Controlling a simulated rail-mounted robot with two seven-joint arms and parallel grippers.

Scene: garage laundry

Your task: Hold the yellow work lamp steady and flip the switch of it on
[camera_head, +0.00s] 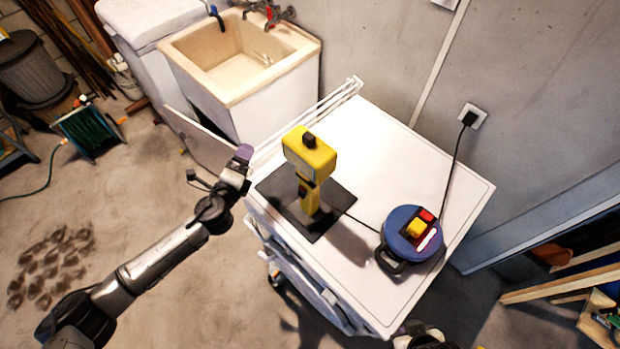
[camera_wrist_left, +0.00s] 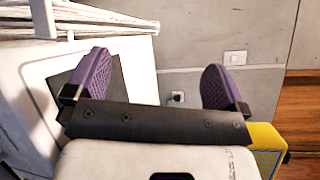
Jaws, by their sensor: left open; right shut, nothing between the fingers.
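The yellow work lamp (camera_head: 310,155) stands upright on a dark mat (camera_head: 338,196) on the white appliance top (camera_head: 390,140). It has a black knob on its head and a dark part on its handle; I cannot tell which is the switch. My left gripper (camera_head: 243,157) is open and empty, left of the lamp and apart from it. In the left wrist view, the gripper's purple fingers (camera_wrist_left: 158,88) are spread, and part of the yellow lamp (camera_wrist_left: 266,150) shows at lower right. My right gripper (camera_head: 422,338) shows only partly at the bottom edge, shut and empty, away from the lamp.
A blue cable reel (camera_head: 398,222) sits right of the lamp. Its cord runs up to a wall socket (camera_head: 472,117), and another runs toward the lamp. A white rack (camera_head: 325,108) lines the appliance's back left edge. A sink (camera_head: 225,60) stands behind. The top behind the lamp is clear.

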